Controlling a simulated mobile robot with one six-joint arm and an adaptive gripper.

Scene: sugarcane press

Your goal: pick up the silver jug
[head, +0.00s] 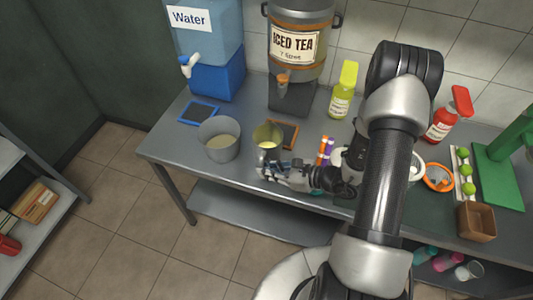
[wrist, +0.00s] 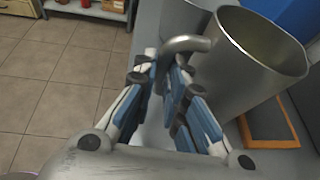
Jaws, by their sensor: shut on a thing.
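The silver jug (head: 268,145) is near the front edge of the metal table, upright, with pale yellow liquid showing inside in the head view. In the wrist view the jug (wrist: 248,65) fills the upper right, and its curved handle (wrist: 186,43) reaches between my fingertips. My gripper (head: 262,170) is in front of the jug, at its near side. In the wrist view my gripper (wrist: 172,70) is shut on the handle. Whether the jug's base touches the table cannot be told.
A larger grey bucket (head: 219,146) stands just left of the jug. A wood-framed dark mat (head: 290,134) lies behind it. The iced tea dispenser (head: 296,45) and water dispenser (head: 212,45) stand at the back.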

